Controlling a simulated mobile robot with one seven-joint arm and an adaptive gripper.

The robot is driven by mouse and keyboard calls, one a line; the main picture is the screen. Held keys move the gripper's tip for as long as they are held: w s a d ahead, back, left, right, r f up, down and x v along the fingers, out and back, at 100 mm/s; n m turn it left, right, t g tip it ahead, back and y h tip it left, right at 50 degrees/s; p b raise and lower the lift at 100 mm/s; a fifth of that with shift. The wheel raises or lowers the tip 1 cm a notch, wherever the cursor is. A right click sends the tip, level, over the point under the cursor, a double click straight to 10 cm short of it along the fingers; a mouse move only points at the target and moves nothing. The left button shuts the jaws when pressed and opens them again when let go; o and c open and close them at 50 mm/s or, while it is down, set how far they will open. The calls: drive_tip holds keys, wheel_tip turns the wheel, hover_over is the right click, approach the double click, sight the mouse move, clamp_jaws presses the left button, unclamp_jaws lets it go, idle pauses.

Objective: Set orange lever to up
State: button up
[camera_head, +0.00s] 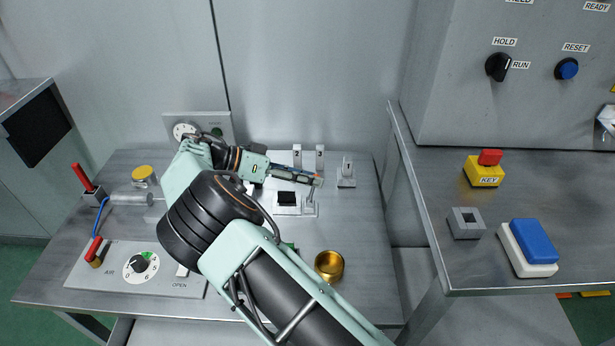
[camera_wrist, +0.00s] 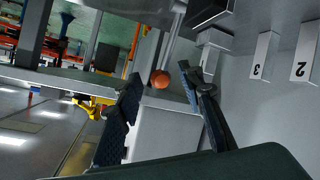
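The orange lever's round knob (camera_wrist: 160,79) shows in the wrist view between the two fingers of my gripper (camera_wrist: 160,75). The fingers stand apart on either side of the knob, with visible gaps. In the head view my gripper (camera_head: 316,180) reaches right over the bench, its tips at the lever. Only a bit of orange shows there beside the fingertips. A thin grey lever shaft (camera_head: 311,193) runs down from it to a small base on a light plate. The knob is mostly hidden in the head view, so the lever's exact tilt is hard to tell.
A black block (camera_head: 287,198) sits on the plate just left of the lever. A brass cup (camera_head: 329,265) stands in front. A side bench (camera_head: 455,262) is at right.

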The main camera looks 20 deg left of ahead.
drive_tip(key=v, duration=0.7)
drive_tip(key=shift+a, duration=0.2)
drive_tip(key=shift+s, duration=0.2)
idle(0.5)
